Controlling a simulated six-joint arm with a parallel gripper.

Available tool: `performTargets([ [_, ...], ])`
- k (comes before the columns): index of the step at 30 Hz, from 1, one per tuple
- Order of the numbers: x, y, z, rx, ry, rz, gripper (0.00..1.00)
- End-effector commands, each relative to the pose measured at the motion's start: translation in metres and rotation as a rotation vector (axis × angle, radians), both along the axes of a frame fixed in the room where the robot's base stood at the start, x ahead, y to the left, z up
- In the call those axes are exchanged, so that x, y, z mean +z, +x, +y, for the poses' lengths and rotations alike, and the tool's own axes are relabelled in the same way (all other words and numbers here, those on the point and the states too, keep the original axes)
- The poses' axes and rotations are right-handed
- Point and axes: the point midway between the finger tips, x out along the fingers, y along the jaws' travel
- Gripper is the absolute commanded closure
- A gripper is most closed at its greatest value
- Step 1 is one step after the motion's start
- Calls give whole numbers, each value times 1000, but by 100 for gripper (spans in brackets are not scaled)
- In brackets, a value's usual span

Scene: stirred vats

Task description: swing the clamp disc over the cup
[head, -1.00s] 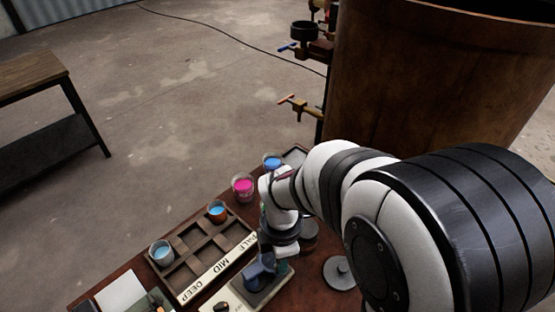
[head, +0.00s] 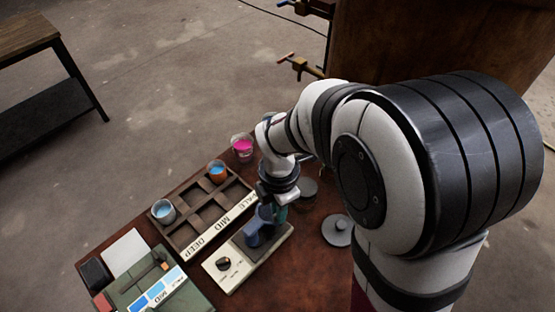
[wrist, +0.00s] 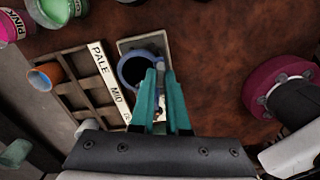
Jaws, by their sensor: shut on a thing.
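A blue cup-shaped holder (head: 257,229) stands on a pale bench device (head: 277,243) with a dark knob. In the wrist view the holder (wrist: 130,72) shows a dark round opening. My gripper (wrist: 161,72) is at the right side of this opening, its teal fingers close together on a small blue part at the holder's edge. In the head view the gripper (head: 278,212) is low at the device, partly hidden by my wrist. I cannot make out a separate clamp disc; the fingers hide what they hold.
A wooden tray (head: 190,250) marked PALE, MID, DEEP holds cups left of the device. A pink cup (head: 242,148) stands behind it. A grey knobbed disc (head: 337,230) lies to the right. A colour card (head: 158,290) lies at front left. Bare table shows right of the device.

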Motion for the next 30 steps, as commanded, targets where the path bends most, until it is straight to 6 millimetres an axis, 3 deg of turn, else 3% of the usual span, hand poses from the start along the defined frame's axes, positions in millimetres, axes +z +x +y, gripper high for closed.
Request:
performTargets([
  [1, 0, 1, 1, 3, 1, -5, 100],
  [2, 0, 1, 1, 3, 1, -5, 83],
  [6, 0, 1, 1, 2, 1, -4, 58],
  [7, 0, 1, 1, 2, 1, -3, 56],
  [15, 1, 1, 0, 1, 1, -3, 56],
  [19, 16, 2, 1, 2, 1, -6, 56],
  [30, 126, 2, 1, 1, 2, -8, 56],
])
